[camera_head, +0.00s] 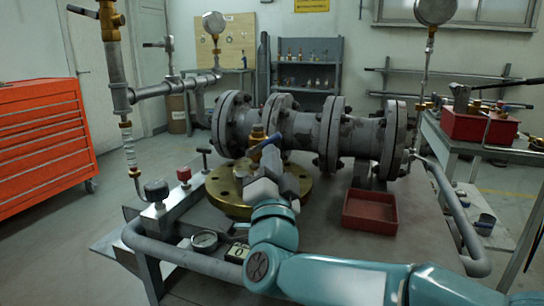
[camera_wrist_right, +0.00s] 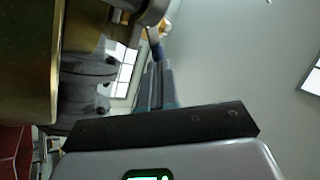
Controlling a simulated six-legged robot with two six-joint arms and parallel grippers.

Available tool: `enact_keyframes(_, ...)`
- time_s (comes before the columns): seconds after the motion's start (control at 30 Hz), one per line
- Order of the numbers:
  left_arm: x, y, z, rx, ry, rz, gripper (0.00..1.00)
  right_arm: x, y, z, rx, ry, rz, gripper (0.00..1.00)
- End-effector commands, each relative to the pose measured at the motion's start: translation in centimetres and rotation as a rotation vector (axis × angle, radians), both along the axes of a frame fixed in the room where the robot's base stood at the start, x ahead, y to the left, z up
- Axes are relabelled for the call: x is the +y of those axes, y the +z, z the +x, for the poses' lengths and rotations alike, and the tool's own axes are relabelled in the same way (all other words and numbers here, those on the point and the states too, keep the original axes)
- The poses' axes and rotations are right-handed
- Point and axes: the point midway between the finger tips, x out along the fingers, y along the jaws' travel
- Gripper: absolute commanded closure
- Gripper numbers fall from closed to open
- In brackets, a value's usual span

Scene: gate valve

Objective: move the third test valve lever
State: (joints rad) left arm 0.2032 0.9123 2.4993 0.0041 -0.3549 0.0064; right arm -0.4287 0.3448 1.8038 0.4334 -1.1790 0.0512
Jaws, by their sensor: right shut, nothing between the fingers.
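A lever with a blue handle (camera_head: 266,145) sits on a brass fitting (camera_head: 258,131) above the round brass flange (camera_head: 225,190), in the middle of the head view. I cannot tell whether it is the third test valve lever. My right gripper (camera_head: 280,166) is shut and empty, right by the blue handle. Whether they touch is unclear. In the right wrist view a small blue piece (camera_wrist_right: 157,50), perhaps this handle, shows beyond the dark gripper body (camera_wrist_right: 160,126). Other levers show on the left pipe (camera_head: 84,11) and the rear pipe (camera_head: 153,44). My left gripper is out of view.
A large flanged grey pipe (camera_head: 305,130) spans the table behind the brass flange. A red tray (camera_head: 370,211) lies right of my gripper. A tubular rail (camera_head: 200,262) edges the table.

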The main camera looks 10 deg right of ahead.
Motion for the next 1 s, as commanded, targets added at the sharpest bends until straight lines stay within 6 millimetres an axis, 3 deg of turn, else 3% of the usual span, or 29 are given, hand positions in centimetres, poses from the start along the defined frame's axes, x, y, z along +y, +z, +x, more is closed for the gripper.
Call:
enact_keyframes(0.47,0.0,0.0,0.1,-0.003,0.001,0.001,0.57,-0.4,0.5,1.0,0.0,0.0,-0.001,1.0)
enact_keyframes(0.63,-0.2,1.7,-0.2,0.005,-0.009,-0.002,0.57,-0.5,2.0,1.8,0.057,-0.001,-0.084,1.0)
enact_keyframes(1.0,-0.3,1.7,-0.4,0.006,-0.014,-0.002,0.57,-0.3,1.6,1.9,0.095,-0.001,-0.139,1.0)
